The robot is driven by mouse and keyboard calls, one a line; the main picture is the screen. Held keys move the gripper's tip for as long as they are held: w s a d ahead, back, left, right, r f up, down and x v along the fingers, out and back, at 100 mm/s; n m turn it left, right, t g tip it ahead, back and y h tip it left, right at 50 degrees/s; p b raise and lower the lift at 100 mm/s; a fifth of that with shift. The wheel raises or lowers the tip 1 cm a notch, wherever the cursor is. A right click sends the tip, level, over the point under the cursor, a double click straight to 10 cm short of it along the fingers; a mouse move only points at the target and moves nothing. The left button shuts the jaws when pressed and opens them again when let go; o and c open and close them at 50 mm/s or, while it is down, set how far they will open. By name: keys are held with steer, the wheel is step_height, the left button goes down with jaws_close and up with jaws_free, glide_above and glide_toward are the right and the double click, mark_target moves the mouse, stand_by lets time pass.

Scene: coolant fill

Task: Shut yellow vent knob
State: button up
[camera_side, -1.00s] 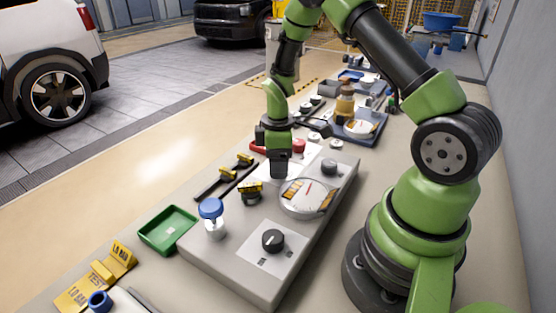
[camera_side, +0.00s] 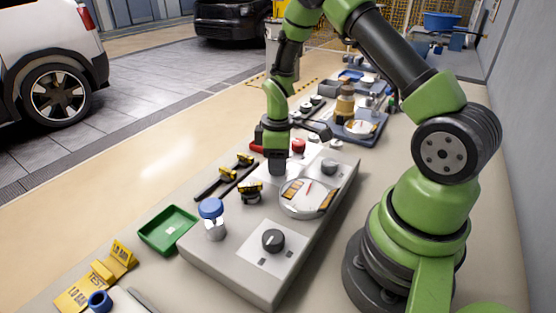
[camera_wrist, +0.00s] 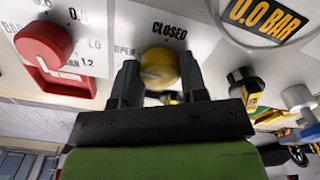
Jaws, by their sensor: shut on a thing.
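The yellow vent knob (camera_wrist: 159,67) is in the wrist view, on a white plate with the word OPEN to its left and CLOSED above it. A pale mark shows on its face, but I cannot read its exact direction. My gripper (camera_wrist: 160,72) has one dark finger on each side of the knob and is shut on it. In the side view my gripper (camera_side: 277,168) points down at the grey panel box (camera_side: 225,255), and the knob is hidden behind the fingers.
A red knob (camera_wrist: 43,44) sits left of the yellow one. The round gauge (camera_side: 307,198) reads 0.0 BAR. A blue-capped bottle (camera_side: 212,220), black knob (camera_side: 273,240) and green tray (camera_side: 168,230) stand nearer the front.

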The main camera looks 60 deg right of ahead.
steer(key=m, duration=1.2)
steer(key=shift+m, duration=2.2)
steer(key=o, duration=0.9)
